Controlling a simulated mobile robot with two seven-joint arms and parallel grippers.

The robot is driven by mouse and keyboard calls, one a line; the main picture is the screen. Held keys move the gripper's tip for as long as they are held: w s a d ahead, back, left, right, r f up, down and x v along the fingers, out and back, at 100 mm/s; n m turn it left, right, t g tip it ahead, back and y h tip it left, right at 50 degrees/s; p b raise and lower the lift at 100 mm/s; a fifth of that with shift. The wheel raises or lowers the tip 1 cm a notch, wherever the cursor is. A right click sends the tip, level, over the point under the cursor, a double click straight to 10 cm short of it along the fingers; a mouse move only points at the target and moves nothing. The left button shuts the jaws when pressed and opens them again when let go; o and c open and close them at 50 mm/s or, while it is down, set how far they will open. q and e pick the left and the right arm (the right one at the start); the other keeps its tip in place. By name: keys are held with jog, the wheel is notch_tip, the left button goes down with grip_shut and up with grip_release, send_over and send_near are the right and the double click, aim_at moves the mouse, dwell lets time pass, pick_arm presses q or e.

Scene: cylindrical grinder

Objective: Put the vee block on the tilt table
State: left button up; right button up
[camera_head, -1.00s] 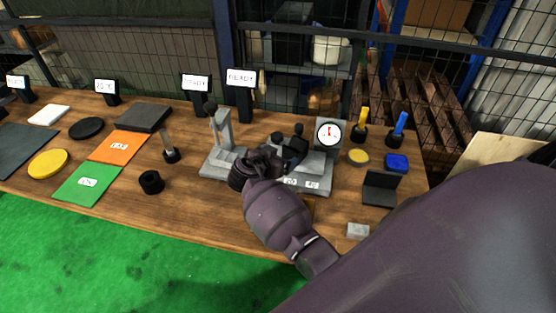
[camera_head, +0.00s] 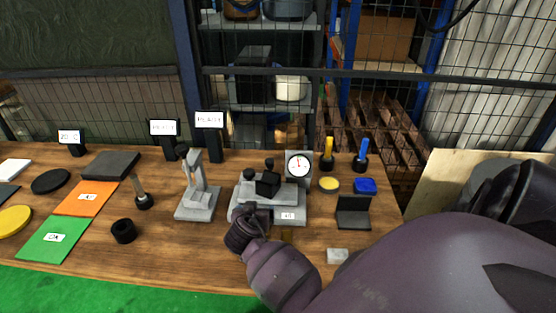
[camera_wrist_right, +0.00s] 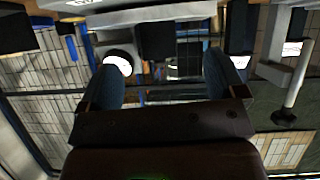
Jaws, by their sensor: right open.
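My right gripper (camera_head: 248,222) is at the front left of a grey fixture (camera_head: 292,215) with a dial gauge; its fingers are hard to make out in the head view. In the right wrist view, which looks upside down, the gripper (camera_wrist_right: 161,68) is open, with nothing held between its two fingers. A dark block (camera_wrist_right: 160,40) shows beyond them, apart from them. A black block (camera_head: 268,185) sits on the grey fixture and may be the vee block. I cannot tell for sure which thing is the tilt table. My left gripper is out of view.
A grey stand (camera_head: 196,205) is left of the fixture. A black angled piece (camera_head: 354,212) and a small pale block (camera_head: 338,256) lie to its right. A black ring (camera_head: 123,231) is at left. Bare wood (camera_head: 185,250) lies along the front.

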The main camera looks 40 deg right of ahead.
jog(key=s+a+f+n+t+y, duration=0.1)
jog(key=s+n, duration=0.1)
jog(key=s+a+n+t+y, duration=0.1)
jog(key=s+a+n+y, duration=0.1)
jog(key=s, duration=0.1)
jog(key=s+a+f+n+t+y, duration=0.1)
jog(key=s, duration=0.2)
jog(key=shift+a+f+n+y, duration=0.15)
jog(key=shift+f+n+y, duration=0.15)
jog(key=shift+n, duration=0.1)
jog(key=s+a+f+n+y, duration=0.2)
jog(key=s, duration=0.4)
jog(key=s+a+f+n+t+y, duration=0.1)
jog(key=s+a+f+n+y, duration=0.1)
jog(key=s, duration=0.4)
jog(key=shift+s+a+f+y, duration=0.2)
jog(key=shift+s+a+y, duration=0.1)
jog(key=shift+a, duration=0.2)
jog(key=shift+w+f+b, duration=0.25)
jog(key=shift+f+b, duration=0.1)
jog(key=shift+b, duration=0.25)
